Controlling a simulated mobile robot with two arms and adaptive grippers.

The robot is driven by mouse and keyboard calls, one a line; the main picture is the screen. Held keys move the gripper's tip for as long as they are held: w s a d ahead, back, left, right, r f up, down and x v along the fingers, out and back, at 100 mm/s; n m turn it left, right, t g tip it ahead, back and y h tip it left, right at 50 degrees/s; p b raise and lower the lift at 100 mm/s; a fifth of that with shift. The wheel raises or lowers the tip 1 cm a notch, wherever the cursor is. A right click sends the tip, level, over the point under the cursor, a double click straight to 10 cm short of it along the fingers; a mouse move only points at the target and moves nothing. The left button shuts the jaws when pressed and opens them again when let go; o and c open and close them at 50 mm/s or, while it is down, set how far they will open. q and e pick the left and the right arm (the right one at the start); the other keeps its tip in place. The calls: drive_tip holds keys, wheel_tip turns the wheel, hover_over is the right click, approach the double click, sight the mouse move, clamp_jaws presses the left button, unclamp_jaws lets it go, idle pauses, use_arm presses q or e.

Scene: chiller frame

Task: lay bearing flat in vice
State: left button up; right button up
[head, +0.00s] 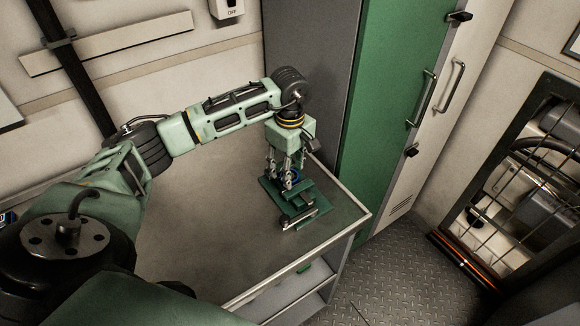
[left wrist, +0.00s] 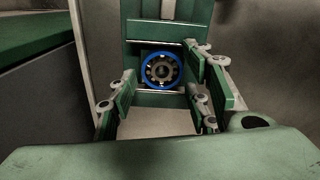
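The green vice (head: 306,212) stands on the grey table near its right edge. In the left wrist view the vice (left wrist: 165,29) is at the top centre. The bearing, a blue ring with a dark, metallic centre, lies face-on to the camera in the left wrist view (left wrist: 149,82), in the vice. In the head view a bit of its blue (head: 295,175) shows among my left fingers. My left gripper (head: 286,183) points down over the vice. In the left wrist view its fingers (left wrist: 163,95) are spread, with the bearing beyond and apart from them. My right gripper is not in view.
The grey table top (head: 210,210) is clear left of the vice. A green cabinet door (head: 385,100) stands behind the table's right side. A caged unit (head: 530,170) is at the far right, beyond open floor (head: 400,270).

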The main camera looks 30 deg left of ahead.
use_arm(q)
drive_tip(key=shift+o, duration=0.4)
drive_tip(key=shift+r+p, duration=0.6)
drive_tip(key=shift+p, duration=0.05)
wheel_tip(320, 180, up, 12)
drive_tip(key=b, duration=0.4)
drive_tip(key=shift+r, duration=0.15)
